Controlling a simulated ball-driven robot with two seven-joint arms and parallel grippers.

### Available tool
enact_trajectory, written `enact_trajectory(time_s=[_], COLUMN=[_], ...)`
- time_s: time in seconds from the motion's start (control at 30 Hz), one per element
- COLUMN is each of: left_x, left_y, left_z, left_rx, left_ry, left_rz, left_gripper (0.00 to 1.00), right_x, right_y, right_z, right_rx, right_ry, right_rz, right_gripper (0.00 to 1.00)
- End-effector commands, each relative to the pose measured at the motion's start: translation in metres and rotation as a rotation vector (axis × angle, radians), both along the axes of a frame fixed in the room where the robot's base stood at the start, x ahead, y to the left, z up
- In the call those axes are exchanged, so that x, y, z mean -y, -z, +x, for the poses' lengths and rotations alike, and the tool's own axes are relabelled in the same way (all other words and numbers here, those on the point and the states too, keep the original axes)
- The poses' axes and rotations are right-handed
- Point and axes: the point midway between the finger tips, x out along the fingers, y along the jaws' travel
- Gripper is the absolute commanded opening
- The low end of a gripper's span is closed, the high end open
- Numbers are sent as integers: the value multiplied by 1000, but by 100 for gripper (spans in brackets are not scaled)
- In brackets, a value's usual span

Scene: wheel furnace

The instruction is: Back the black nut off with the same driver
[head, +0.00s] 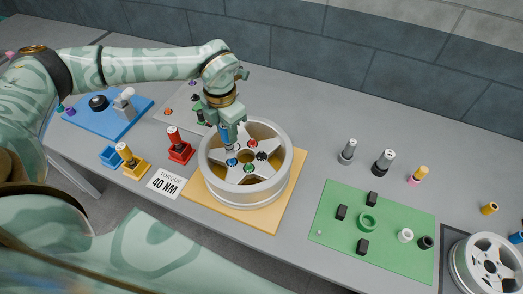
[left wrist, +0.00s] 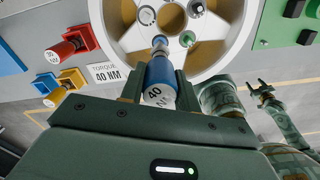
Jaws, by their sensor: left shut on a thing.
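My left gripper (head: 228,126) is shut on the blue driver (left wrist: 160,82), which is marked 40 NM and also shows partly in the head view (head: 223,138). The driver's metal tip points down at the silver wheel (head: 206,178), near its left side; I cannot tell whether it touches a nut. The black nut (head: 262,155) sits at the right of the wheel's hub, apart from the driver. Red (head: 253,143), green (head: 249,168) and blue (head: 232,162) nuts sit around the hub. My right gripper (left wrist: 262,88) shows open and empty in the left wrist view.
The wheel stands on a yellow board (head: 282,205). Red (head: 180,152) and yellow (head: 136,170) holders carry drivers at left, beside an empty blue holder (head: 110,156) and a 40 NM card (head: 164,184). A green mat (head: 335,205) with small parts and several sockets are right.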

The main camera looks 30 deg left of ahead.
Motion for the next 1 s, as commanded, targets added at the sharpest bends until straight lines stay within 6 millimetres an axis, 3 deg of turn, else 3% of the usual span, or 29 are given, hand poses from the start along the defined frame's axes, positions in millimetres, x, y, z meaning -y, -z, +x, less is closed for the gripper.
enact_trajectory(time_s=[0.2,0.63,1.0], left_x=[0,5,63], left_y=[-17,-18,-27], left_z=[0,4,52], left_rx=[1,2,2], left_ry=[0,15,205], left_rz=[0,-2,-1], left_gripper=[0,0,0], right_x=[0,0,1], right_y=[-16,-16,-20], right_z=[1,1,1], right_rx=[3,3,3], right_ry=[0,0,0], right_rz=[0,-1,-1], right_gripper=[57,57,57])
